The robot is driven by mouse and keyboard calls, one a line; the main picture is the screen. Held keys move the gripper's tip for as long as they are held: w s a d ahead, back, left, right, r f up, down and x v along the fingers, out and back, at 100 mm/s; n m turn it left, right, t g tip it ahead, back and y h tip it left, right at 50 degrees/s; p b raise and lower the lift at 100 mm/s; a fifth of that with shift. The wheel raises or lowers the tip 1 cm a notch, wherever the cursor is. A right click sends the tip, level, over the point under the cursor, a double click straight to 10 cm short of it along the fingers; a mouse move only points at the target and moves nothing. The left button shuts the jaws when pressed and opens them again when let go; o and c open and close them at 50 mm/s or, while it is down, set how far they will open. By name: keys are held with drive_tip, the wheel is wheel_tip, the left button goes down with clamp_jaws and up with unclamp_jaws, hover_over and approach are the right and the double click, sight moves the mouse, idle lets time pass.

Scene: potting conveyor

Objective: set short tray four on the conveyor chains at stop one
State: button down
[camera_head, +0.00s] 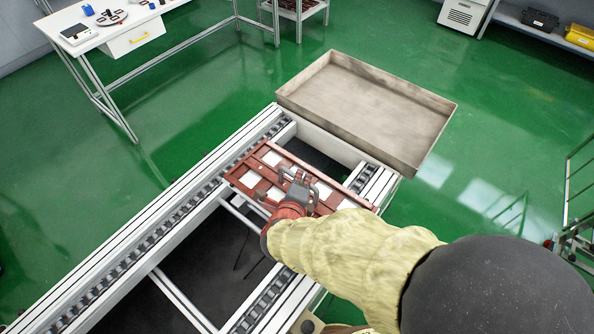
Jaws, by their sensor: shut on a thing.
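The short tray (247,181) is reddish brown with pale square pads in it. It lies across the conveyor, near the far end, spanning from the left chain (187,207) toward the right chain (372,184). I cannot tell whether it rests on the chains or is just above them. My gripper (297,190) is over the middle of the tray and shut on it. My arm in its pale yellow sleeve hides the tray's near right part and some of the right chain. No number or stop mark is readable.
A large empty grey-brown bin (365,105) stands at the conveyor's far end. A white workbench (110,38) with small items is at the upper left. A shelf (545,30) with black and yellow boxes is at the upper right. Green floor is clear around the conveyor.

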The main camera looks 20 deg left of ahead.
sight(287, 166)
drive_tip(key=w+a+f+b, duration=0.1)
drive_tip(key=w+a, duration=0.1)
drive_tip(key=w+a+f+b, duration=0.1)
drive_tip(key=w+a+f, duration=0.1)
drive_tip(key=w, duration=0.1)
drive_tip(key=w+a+f+b, duration=0.1)
drive_tip(key=w+a, duration=0.1)
drive_tip(key=shift+w+f, duration=0.15)
drive_tip(key=shift+f, duration=0.1)
drive_tip(key=w+a+f, duration=0.1)
drive_tip(key=w+f+b, duration=0.1)
drive_tip(key=f, duration=0.1)
drive_tip(key=a+f, duration=0.1)
drive_tip(key=shift+w+a+f+b, duration=0.2)
drive_tip(key=shift+w+a+b, duration=0.1)
drive_tip(key=shift+w+b, duration=0.1)
drive_tip(key=shift+w+a+f, duration=0.2)
drive_tip(key=shift+f, duration=0.25)
drive_tip(key=shift+w+a+f+b, duration=0.1)
drive_tip(key=shift+f+b, duration=0.95)
drive_tip(key=shift+f, duration=0.45)
drive_tip(key=shift+f, duration=0.1)
drive_tip(key=c, duration=1.9)
unclamp_jaws()
drive_tip(key=shift+f, duration=0.1)
